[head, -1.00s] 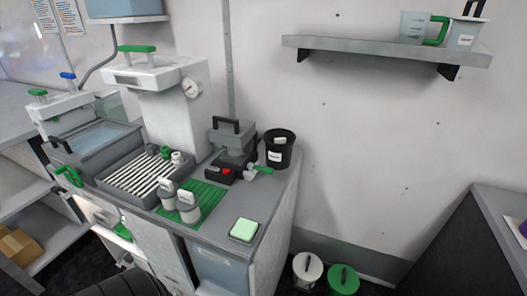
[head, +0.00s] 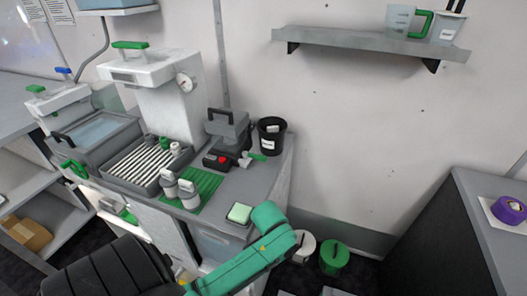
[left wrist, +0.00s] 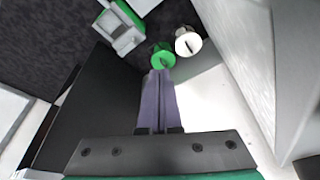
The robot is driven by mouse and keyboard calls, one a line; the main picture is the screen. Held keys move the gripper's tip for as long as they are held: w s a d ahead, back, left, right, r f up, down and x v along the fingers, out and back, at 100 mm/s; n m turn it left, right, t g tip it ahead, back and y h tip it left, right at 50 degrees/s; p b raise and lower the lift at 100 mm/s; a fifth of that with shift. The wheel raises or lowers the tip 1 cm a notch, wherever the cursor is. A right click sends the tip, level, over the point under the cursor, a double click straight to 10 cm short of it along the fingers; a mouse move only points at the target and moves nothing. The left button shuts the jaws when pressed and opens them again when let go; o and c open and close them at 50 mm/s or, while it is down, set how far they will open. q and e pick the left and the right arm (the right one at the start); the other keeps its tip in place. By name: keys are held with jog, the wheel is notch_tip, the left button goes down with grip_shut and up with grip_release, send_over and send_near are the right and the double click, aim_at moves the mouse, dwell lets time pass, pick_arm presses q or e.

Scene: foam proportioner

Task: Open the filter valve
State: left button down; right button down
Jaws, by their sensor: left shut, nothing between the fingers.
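In the head view a small valve with a green lever (head: 256,156) sits on the counter between the black-red device and the black bucket. Another green handle (head: 73,168) is on the front of the grey tank at left. I cannot tell which is the filter valve. My left gripper (left wrist: 158,75) shows in the left wrist view, shut and empty, pointing toward the dark floor and the green-lidded bin (left wrist: 162,56). It is apart from both green handles. A green link of my arm crosses the bottom of the head view. My right gripper is not in view.
The counter holds a white press (head: 155,85) with a gauge, a slatted tray (head: 112,184), two white bottles on a green mat (head: 206,184), a grey-black device (head: 222,140) and a black bucket (head: 272,136). A white bin (head: 303,248) and green bin (head: 334,258) stand on the floor. A shelf (head: 370,44) hangs above.

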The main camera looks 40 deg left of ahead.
pick_arm(q)
jog(key=w+a+r, duration=0.3)
jog(key=w+r, duration=0.1)
jog(key=w, duration=0.4)
notch_tip(320, 180, up, 20)
jog(key=n+y, duration=0.2)
jog(key=n, duration=0.5)
send_over(254, 157)
jog(key=w+d, duration=0.1)
jog(key=w, duration=0.3)
jog(key=shift+m, duration=0.3)
jog(key=p+x, duration=0.2)
jog(key=x, duration=0.7)
jog(key=shift+w+f, duration=0.2)
jog(key=shift+s+d+r+p, duration=0.2)
jog(key=shift+s+p, duration=0.1)
jog(key=shift+p, duration=0.25)
jog(key=shift+s+d+r+p, duration=0.1)
jog(key=shift+s+d+p, duration=0.05)
jog(key=shift+s+p, duration=0.4)
jog(key=shift+s+d+p, duration=0.15)
jog(key=shift+s+p, duration=0.25)
jog(key=shift+s, duration=0.25)
jog(key=shift+s+d, duration=0.2)
jog(key=shift+s, duration=0.2)
jog(key=shift+f, duration=0.2)
